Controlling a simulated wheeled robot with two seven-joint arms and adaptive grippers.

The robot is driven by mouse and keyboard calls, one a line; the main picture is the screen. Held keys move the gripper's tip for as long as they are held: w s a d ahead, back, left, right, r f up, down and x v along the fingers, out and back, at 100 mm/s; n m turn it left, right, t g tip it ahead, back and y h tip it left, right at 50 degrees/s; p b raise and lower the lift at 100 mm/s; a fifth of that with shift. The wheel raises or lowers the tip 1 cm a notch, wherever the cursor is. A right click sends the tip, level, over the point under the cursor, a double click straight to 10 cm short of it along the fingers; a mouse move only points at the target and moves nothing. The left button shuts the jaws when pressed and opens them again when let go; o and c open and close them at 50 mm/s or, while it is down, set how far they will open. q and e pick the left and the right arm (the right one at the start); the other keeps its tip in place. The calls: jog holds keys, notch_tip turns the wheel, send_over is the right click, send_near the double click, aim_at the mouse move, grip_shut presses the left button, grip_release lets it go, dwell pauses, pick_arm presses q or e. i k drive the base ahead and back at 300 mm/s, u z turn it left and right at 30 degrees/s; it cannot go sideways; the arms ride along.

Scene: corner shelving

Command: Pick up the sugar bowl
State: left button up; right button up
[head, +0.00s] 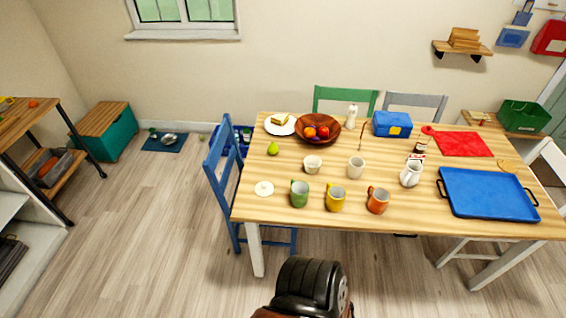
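I cannot tell for sure which piece is the sugar bowl. A small cream bowl-like cup (313,164) stands upright near the middle of the wooden table (450,227). A similar cream cup (356,168) stands to its right. A small white round disc (264,188), a lid or coaster, lies flat near the table's left edge. A white jug (411,175) stands further right. Neither of my grippers is in view.
Green (299,194), yellow (335,199) and orange (377,201) mugs stand along the front edge. A blue tray (487,187) fills the front right. A fruit bowl (303,129) stands behind. A blue chair (219,158) is at the left end. Floor to the left is mostly clear.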

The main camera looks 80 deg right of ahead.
aim_at(312, 164)
jog(key=i, duration=0.25)
jog(key=z, duration=0.9)
